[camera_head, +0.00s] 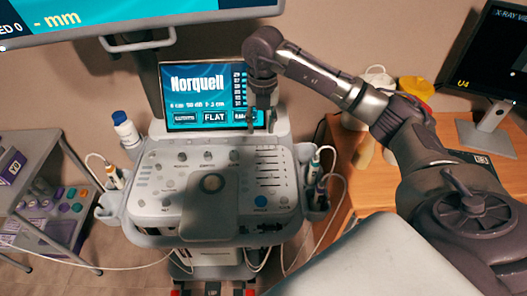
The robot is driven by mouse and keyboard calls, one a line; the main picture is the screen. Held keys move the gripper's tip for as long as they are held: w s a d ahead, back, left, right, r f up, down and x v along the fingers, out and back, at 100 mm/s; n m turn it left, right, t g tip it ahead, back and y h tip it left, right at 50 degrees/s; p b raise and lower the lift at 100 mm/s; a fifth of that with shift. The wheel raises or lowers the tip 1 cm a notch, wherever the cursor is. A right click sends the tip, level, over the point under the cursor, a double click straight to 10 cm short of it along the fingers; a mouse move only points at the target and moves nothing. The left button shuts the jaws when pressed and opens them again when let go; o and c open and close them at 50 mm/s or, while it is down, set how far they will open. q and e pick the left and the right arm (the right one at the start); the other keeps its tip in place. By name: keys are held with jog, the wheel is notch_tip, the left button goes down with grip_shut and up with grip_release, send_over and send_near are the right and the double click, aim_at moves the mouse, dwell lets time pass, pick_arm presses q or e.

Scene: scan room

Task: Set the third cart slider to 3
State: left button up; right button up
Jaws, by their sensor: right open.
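The cart (142,195) is a white-grey console with a control panel. A bank of several thin, dark horizontal slider tracks (268,171) lies on the right part of the panel. The third track cannot be singled out with certainty, and the slider positions and numbers are too small to read. My right gripper (262,131) points down over the panel's back edge, just behind the slider bank and in front of the screen's right side. Its fingers are apart with nothing between them. Contact with the panel cannot be told. My left gripper is out of view.
The cart screen (201,92) stands behind the panel. Corded probes (115,178) hang at the cart's sides. A white bottle with a blue cap (125,130) is at back left. A wooden desk (372,190) with a monitor stands right, a grey shelf (32,150) left.

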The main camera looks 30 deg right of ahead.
aim_at(264, 160)
jog(key=f+p, duration=0.1)
jog(key=f, duration=0.3)
jog(key=f+p, duration=0.1)
jog(key=f, duration=0.4)
jog(key=f+p, duration=0.1)
jog(key=f, duration=0.3)
jog(key=shift+s+d+f, duration=0.15)
jog(key=shift+d+f, duration=0.1)
jog(key=shift+d, duration=0.1)
grip_shut()
